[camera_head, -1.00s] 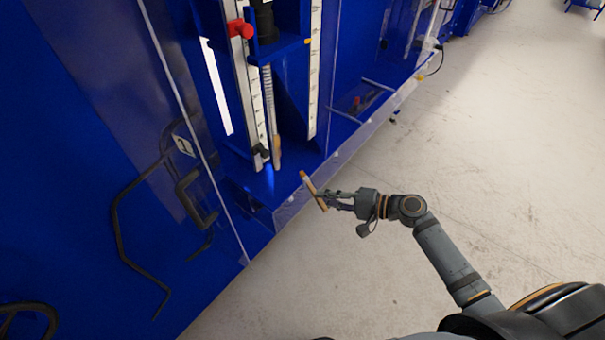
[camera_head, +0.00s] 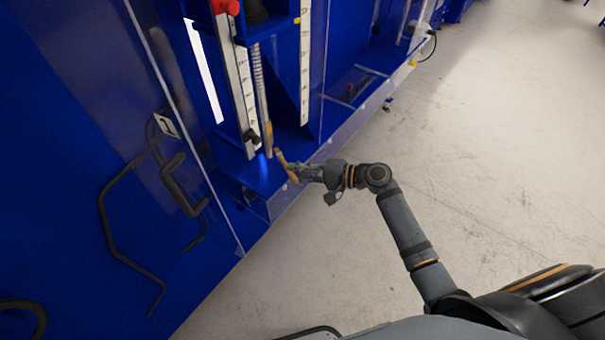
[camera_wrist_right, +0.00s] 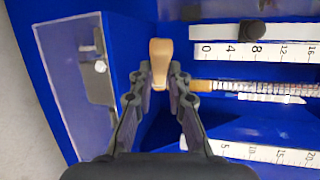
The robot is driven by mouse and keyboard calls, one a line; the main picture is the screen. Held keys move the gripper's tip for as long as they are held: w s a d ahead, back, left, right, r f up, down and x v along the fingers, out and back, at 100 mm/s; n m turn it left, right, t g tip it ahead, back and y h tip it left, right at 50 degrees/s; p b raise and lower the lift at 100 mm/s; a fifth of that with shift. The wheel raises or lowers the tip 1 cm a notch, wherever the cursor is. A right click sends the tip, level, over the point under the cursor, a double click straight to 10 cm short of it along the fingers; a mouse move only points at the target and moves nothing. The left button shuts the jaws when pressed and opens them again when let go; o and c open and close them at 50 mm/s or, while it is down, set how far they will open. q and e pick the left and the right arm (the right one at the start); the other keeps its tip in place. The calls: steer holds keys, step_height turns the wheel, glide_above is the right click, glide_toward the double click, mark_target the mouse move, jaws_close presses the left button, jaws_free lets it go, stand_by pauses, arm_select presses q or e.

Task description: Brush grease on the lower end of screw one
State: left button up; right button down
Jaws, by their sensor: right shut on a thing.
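The screw (camera_head: 258,75) stands upright inside the blue machine, beside a white scale. Its lower end (camera_head: 268,137) looks brownish. In the right wrist view the screw (camera_wrist_right: 265,88) runs sideways, its brownish lower end (camera_wrist_right: 208,85) just right of my fingers. My right gripper (camera_head: 296,173) is shut on a tan brush (camera_head: 282,162). The brush tilts with its upper tip close to the screw's lower end; I cannot tell whether they touch. In the right wrist view the brush (camera_wrist_right: 160,55) sits between the fingertips (camera_wrist_right: 160,80). My left gripper is out of view.
A clear panel (camera_head: 185,125) edges the bay on the left, with black bent bars (camera_head: 110,215) beyond it. Scale strips (camera_head: 305,60) and a red knob (camera_head: 227,6) flank the screw. Open floor (camera_head: 480,170) lies to the right.

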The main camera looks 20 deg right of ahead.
steer(key=shift+w+a, duration=0.45)
steer(key=shift+w, duration=0.1)
stand_by(0.6)
step_height(320, 180, up, 7)
steer(key=p, duration=0.5)
steer(key=shift+f+p, duration=0.2)
steer(key=shift+p, duration=0.2)
steer(key=shift+f, duration=0.1)
steer(key=shift+f+b, duration=1.35)
steer(key=shift+f, duration=0.2)
steer(key=shift+f, duration=0.1)
